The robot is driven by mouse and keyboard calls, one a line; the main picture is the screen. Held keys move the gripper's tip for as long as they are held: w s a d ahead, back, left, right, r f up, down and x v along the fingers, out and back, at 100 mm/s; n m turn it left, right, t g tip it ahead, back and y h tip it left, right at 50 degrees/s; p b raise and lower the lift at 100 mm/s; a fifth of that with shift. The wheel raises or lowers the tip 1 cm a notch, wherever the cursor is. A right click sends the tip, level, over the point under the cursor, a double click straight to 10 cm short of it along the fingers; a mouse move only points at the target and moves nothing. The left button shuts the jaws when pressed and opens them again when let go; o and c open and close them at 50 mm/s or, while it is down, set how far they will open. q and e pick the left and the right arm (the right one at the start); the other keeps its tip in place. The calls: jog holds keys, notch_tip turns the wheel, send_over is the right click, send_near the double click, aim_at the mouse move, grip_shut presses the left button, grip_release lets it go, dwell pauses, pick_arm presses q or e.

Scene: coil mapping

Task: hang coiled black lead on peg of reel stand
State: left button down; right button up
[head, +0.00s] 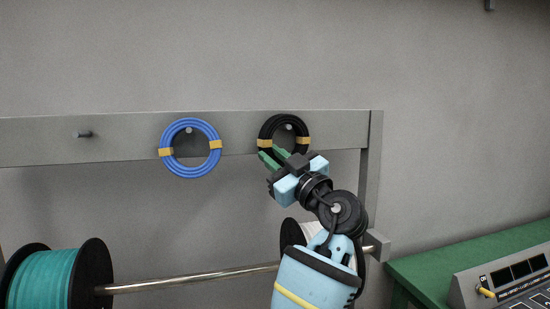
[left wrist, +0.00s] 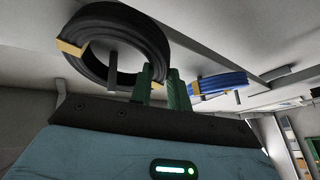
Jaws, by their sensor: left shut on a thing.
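The coiled black lead (head: 268,126) with yellow bands is upright against the grey rail of the reel stand (head: 345,128), at its right end. A peg (head: 289,127) shows within the coil's opening in the head view. In the left wrist view the black coil (left wrist: 152,42) also has a peg (left wrist: 112,68) showing in its opening. My left gripper (head: 273,155) is shut on the coil's lower edge with its green fingers, which also show in the left wrist view (left wrist: 160,86). My right gripper is in neither view.
A blue coil (head: 172,137) hangs on the middle peg, left of the black one. An empty peg (head: 82,134) is at the left. Below are a teal reel (head: 42,280) and a metal rod (head: 190,280). A green bench (head: 440,258) with a control panel stands right.

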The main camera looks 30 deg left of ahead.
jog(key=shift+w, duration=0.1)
pick_arm(q)
jog(key=c, duration=1.3)
grip_release()
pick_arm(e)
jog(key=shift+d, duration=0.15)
pick_arm(q)
jog(key=shift+o, duration=0.2)
jog(key=b+v, duration=0.2)
jog(key=v, duration=0.5)
jog(key=shift+s+d, duration=0.15)
jog(key=shift+d, duration=0.2)
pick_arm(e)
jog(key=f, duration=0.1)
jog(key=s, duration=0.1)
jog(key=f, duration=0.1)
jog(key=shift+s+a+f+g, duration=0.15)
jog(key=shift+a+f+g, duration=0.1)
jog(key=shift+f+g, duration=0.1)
pick_arm(q)
jog(key=shift+f, duration=0.1)
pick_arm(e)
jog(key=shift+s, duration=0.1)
